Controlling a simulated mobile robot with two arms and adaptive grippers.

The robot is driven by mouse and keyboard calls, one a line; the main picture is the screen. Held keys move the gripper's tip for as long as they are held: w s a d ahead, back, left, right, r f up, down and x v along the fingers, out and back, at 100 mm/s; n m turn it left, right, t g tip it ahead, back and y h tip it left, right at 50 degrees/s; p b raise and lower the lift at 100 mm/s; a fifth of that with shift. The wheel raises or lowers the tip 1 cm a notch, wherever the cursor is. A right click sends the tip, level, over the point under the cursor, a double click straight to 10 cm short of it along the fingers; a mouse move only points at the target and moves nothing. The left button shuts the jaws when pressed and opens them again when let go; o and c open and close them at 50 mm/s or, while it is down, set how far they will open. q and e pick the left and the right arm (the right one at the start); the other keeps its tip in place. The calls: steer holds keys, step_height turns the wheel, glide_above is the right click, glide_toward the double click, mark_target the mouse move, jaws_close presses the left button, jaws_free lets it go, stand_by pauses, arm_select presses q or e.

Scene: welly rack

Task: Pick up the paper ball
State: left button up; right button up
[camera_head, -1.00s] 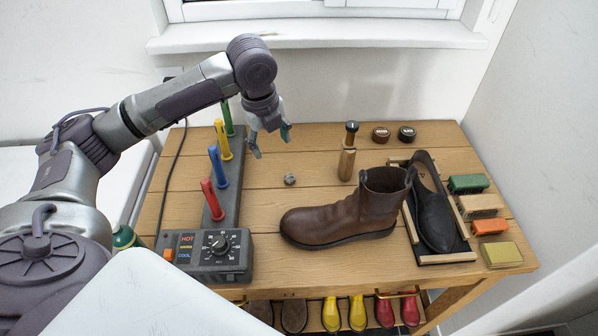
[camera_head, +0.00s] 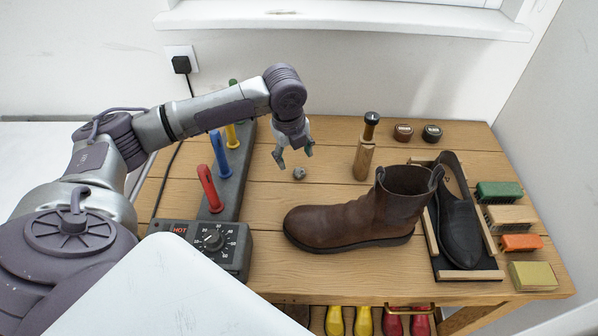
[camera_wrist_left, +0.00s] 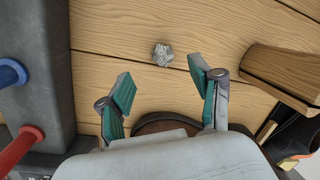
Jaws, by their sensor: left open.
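The paper ball (camera_head: 299,173) is a small grey crumpled lump on the wooden table, behind the brown boot. My left gripper (camera_head: 294,158) is open and empty, above and close to the ball in the head view. In the left wrist view the ball (camera_wrist_left: 162,54) lies on the planks beyond the open fingertips (camera_wrist_left: 160,85), roughly centred between them and not touching either. The height gap between fingers and ball is hard to tell. My right gripper is not in view.
The brown boot (camera_head: 350,217) stands just in front of the ball. A wooden-handled tool (camera_head: 364,158) stands to its right. The boot dryer with coloured pegs (camera_head: 232,187) is to the left. A black shoe (camera_head: 457,220) and several brushes are at right.

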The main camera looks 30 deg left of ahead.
mark_target(298, 170)
arm_select(q)
steer(key=shift+w+f, duration=0.2)
steer(key=shift+f, duration=0.5)
steer(key=f, duration=0.3)
steer(key=f+p, duration=0.1)
steer(key=f, duration=0.1)
steer(key=shift+w+d, duration=0.2)
steer(key=shift+w, duration=0.2)
steer(key=shift+c, duration=0.2)
steer(key=c, duration=0.8)
